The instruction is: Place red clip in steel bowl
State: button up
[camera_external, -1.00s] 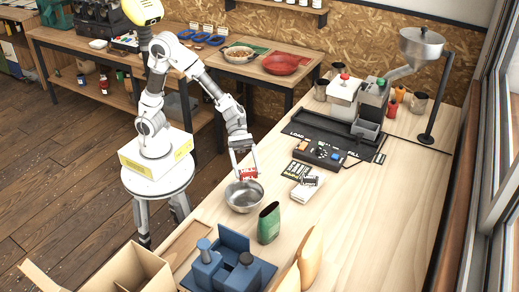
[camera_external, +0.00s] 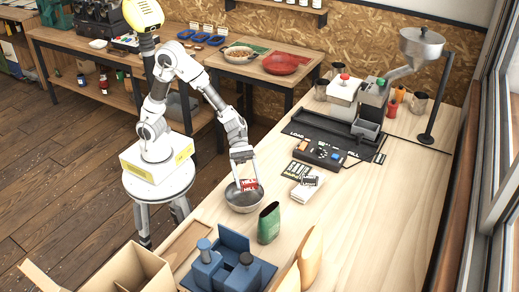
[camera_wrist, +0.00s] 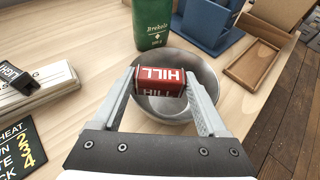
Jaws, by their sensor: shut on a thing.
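The red clip (camera_external: 249,185) is a small red block with white "HILL" lettering, and it also shows in the wrist view (camera_wrist: 160,80). My gripper (camera_external: 248,183) is shut on it, with one finger at each end of the clip. The steel bowl (camera_external: 244,206) stands on the wooden table, and the clip is over its opening. In the wrist view the bowl's rim (camera_wrist: 211,72) shows around and behind the clip. I cannot tell exactly how far the clip is above the bowl's bottom.
A green bag (camera_external: 269,223) stands close to the bowl. A blue fixture (camera_external: 233,262) and a wooden tray (camera_wrist: 252,65) are nearby. A white block with a black clip (camera_external: 306,188) lies to the right.

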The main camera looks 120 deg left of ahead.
jog(key=o, duration=1.2)
jog(key=shift+f, duration=0.1)
jog(key=shift+r+p, duration=0.5)
jog(key=p+v, duration=0.3)
jog(key=v, duration=0.9)
jog(key=s+d+r+m+g+y+p, duration=0.2)
jog(key=s+d+r+m+g+p, duration=0.55)
jog(key=s+m, duration=0.65)
jog(key=s+a+r+m+t+y+p, duration=0.1)
jog(key=s+a+r+m+y, duration=0.1)
jog(key=m, duration=0.4)
jog(key=s+a+r+m+t+y+p, duration=0.2)
jog(key=s+r+m+y, duration=0.1)
jog(key=r+m+y, duration=0.2)
notch_tip(320, 180, up, 2)
jog(key=shift+s+a+r+m+y, duration=0.1)
jog(key=shift+s+a+m+y, duration=0.2)
jog(key=shift+m, duration=0.7)
